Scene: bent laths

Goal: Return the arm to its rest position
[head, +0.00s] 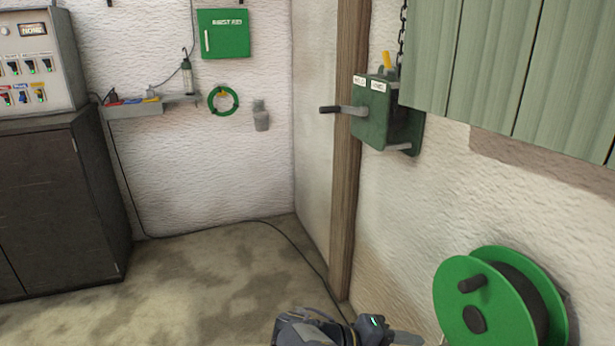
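One of my arms shows at the bottom edge, right of the middle, as a dark grey wrist with a small green light. It seems to be my right one. Its gripper (405,338) points to the right, low in front of the green reel, and is partly cut off by the picture's edge. Whether its fingers are open or shut cannot be made out, and I see nothing held in it. My other gripper is not in view.
A green reel (487,313) is close on the right. A green winch box (371,118) with a crank handle (340,109) is on the right wall, beside green slats (485,65). A dark cabinet (55,205) stands left. A cable (290,240) crosses otherwise open floor (190,285).

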